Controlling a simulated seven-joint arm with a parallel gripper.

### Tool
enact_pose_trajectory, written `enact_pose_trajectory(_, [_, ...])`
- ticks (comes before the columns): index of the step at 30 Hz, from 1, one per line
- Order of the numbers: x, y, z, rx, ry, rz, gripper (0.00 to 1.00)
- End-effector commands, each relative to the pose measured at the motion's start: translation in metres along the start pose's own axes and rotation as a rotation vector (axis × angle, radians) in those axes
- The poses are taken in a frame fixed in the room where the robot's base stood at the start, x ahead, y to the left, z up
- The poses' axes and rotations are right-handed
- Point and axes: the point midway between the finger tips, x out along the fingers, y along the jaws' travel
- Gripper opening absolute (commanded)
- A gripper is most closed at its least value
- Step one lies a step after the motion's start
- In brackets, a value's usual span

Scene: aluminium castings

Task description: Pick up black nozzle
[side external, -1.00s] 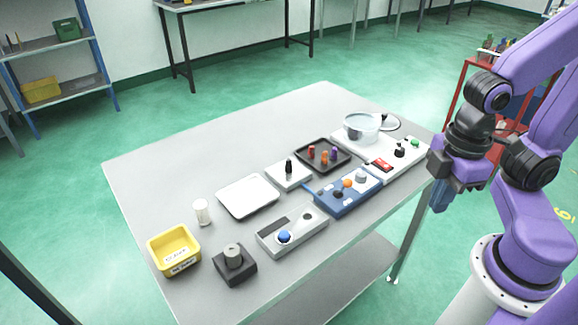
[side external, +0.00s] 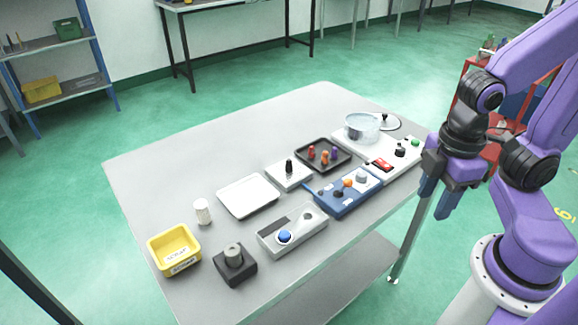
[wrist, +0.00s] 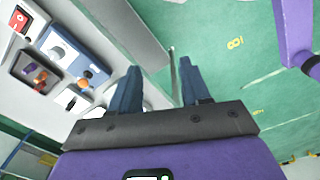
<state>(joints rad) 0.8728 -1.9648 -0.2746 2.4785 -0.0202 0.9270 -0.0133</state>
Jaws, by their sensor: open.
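A small upright black piece (side external: 289,165), which looks like the black nozzle, stands on a small white block (side external: 290,178) near the middle of the table. My gripper (side external: 436,203) is at the right, off the table's right edge, pointing down and well apart from the nozzle. Its two blue fingers are spread with nothing between them. In the wrist view my gripper (wrist: 158,78) is also open and empty. I cannot clearly make out the nozzle there.
A dark tray (side external: 346,160) with red, orange and purple pieces sits behind the block. A blue fixture (side external: 333,206), a grey box (side external: 268,242), a white tray (side external: 236,206), a yellow bin (side external: 154,246) and a clear bowl (side external: 362,130) stand around. The table's back left is clear.

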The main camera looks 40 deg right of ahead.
Motion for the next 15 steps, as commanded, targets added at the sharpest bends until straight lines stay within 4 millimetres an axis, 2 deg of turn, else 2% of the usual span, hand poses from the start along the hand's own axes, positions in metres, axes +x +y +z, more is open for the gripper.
enact_pose_trajectory(5, [0.003, 0.033, -0.039, -0.107, -0.111, 0.088, 0.47])
enact_pose_trajectory(15, [0.023, 0.117, -0.136, -0.373, -0.423, 0.282, 0.47])
